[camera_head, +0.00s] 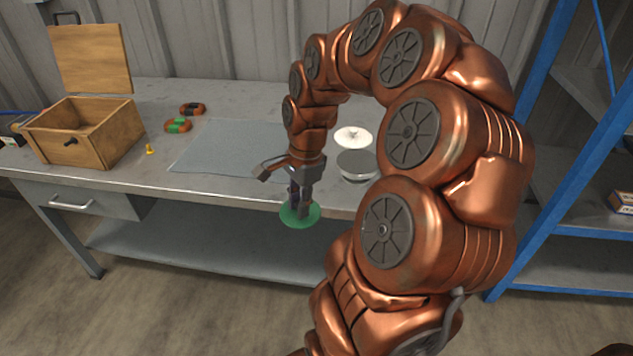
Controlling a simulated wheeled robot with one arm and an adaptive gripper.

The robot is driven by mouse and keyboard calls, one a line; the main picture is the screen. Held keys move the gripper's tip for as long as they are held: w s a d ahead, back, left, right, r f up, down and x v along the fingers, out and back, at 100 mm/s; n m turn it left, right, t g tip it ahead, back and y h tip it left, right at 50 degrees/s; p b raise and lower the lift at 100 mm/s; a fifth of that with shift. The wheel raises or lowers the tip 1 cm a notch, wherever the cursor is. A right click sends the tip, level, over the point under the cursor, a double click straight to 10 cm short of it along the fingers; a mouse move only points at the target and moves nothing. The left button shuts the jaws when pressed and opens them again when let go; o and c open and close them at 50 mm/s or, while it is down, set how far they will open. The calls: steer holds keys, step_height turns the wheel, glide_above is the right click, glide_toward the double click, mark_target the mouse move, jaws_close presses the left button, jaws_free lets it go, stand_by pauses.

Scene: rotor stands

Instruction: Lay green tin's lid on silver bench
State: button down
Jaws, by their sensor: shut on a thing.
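My gripper (299,200) points down and is shut on a green round lid (300,218), seen as a flat disc below the fingers. The fingers cover part of the lid. In the picture the lid overlaps the front edge of the silver bench (235,92) and the lower shelf; its exact height and distance from the edge cannot be told. I cannot pick out the green tin; my arm hides part of the bench's right side.
A grey mat (225,148) lies mid-bench. A wooden box (110,130) stands at the left, near a small yellow piece (149,149). A silver round container (357,165) and white disc (353,136) sit right of my gripper. Blue shelving (530,150) stands right.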

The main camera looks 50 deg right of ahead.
steer(key=p, duration=0.1)
glide_above(314, 188)
steer(key=shift+s+d+f, duration=0.1)
steer(key=shift+d+f, duration=0.1)
steer(key=shift+f, duration=0.45)
steer(key=shift+d+f, duration=0.1)
steer(key=shift+f, duration=0.1)
steer(key=shift+f+p, duration=0.45)
steer(key=shift+f, duration=1.15)
steer(key=shift+f, duration=0.2)
steer(key=c, duration=1)
jaws_free()
steer(key=shift+o, duration=0.2)
steer(key=shift+r, duration=0.15)
